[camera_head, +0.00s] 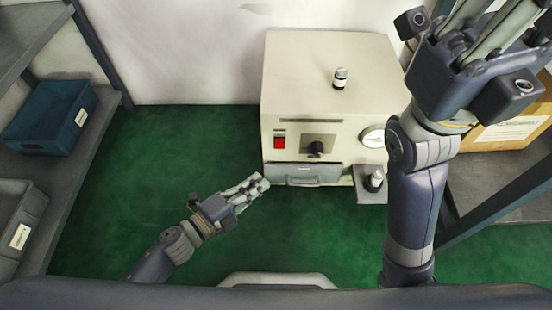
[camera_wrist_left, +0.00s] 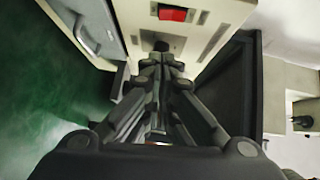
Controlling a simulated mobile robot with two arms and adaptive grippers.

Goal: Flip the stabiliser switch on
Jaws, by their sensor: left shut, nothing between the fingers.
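The stabiliser is a cream box (camera_head: 325,75) against the back wall in the head view. Its red switch (camera_head: 279,142) is at the left of the front panel, and it also shows at the top of the left wrist view (camera_wrist_left: 172,14). I cannot tell the switch's position. My left gripper (camera_head: 262,182) is shut and empty, low in front of the box's lower left corner, below the switch. In the left wrist view its closed fingers (camera_wrist_left: 162,66) point towards the panel, apart from the switch. My right gripper (camera_head: 480,30) is raised at the upper right, its fingertips cut off.
The panel also has a black knob (camera_head: 316,148) and a round gauge (camera_head: 373,137). Below is a grey drawer (camera_head: 305,174). One dark bottle (camera_head: 340,78) stands on the box, another (camera_head: 374,180) on a side ledge. Shelved bins (camera_head: 50,112) are left; green floor is clear between.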

